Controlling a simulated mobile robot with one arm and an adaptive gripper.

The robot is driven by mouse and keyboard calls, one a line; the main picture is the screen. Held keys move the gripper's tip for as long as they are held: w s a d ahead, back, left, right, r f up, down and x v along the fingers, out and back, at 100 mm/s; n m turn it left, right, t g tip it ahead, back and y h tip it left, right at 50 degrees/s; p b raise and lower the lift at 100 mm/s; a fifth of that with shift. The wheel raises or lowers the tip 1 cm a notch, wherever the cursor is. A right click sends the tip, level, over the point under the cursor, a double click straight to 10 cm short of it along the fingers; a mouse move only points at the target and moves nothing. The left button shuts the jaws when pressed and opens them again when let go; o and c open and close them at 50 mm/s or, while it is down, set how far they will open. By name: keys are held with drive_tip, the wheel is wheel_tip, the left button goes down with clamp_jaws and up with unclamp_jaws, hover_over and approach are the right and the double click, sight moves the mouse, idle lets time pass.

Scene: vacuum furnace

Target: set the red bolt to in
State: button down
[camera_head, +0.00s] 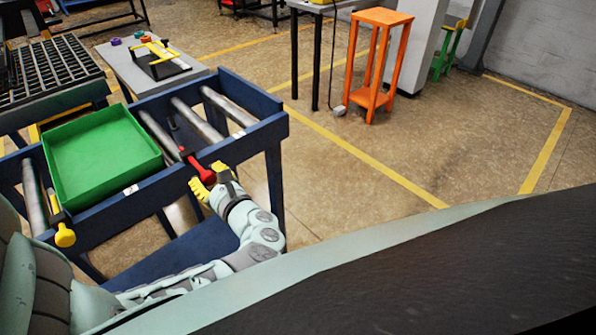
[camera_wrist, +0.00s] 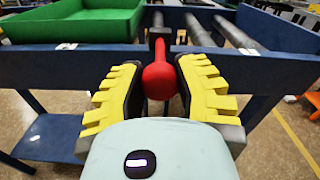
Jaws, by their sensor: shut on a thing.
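The red bolt (camera_head: 200,169) sits at the near rail of a blue roller frame, right of a green tray. Its shaft runs back into the frame and its round knob points toward me. My gripper (camera_head: 212,177) is at the knob, with yellow ridged fingers. In the wrist view the red knob (camera_wrist: 160,78) is between the two fingers of my gripper (camera_wrist: 161,72), which is shut on it. The bolt's far end is hard to make out.
The green tray (camera_head: 72,195) rests on the blue roller frame (camera_head: 262,133). A yellow-knobbed bolt (camera_head: 65,236) is at the frame's left. An orange stand (camera_head: 382,18) is farther back. Floor to the frame's right is open.

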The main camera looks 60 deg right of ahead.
sight(197, 164)
drive_tip(key=b+x, duration=0.1)
drive_tip(key=x, duration=0.4)
drive_tip(key=shift+w+f, duration=0.1)
drive_tip(key=shift+w, duration=0.05)
drive_tip(key=c, duration=0.6)
unclamp_jaws()
drive_tip(key=shift+w, duration=0.1)
drive_tip(key=v, duration=1.2)
drive_tip(key=shift+d, duration=0.1)
